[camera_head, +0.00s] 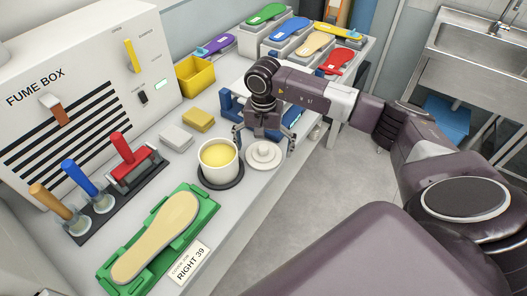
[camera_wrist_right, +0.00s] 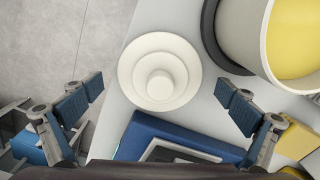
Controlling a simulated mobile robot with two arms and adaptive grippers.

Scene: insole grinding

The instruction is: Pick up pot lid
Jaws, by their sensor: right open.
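The pot lid (camera_head: 263,155) is a round white disc with stepped rings and a short central knob. It lies flat on the white bench, right of the glue pot (camera_head: 218,158). In the right wrist view the lid (camera_wrist_right: 160,72) shows from above, ahead of and between the fingers. My right gripper (camera_head: 264,138) is open and empty, above the bench just behind the lid; its spread fingers also show in the right wrist view (camera_wrist_right: 158,105). The white pot holds yellow contents and stands on a dark round base. My left gripper is not in view.
A blue fixture (camera_wrist_right: 150,130) sits close to the lid, under my right gripper. Yellow and grey blocks (camera_head: 198,120) lie left of the gripper. A green tray (camera_head: 205,209) with an insole is at the front. The bench edge runs close to the lid's right.

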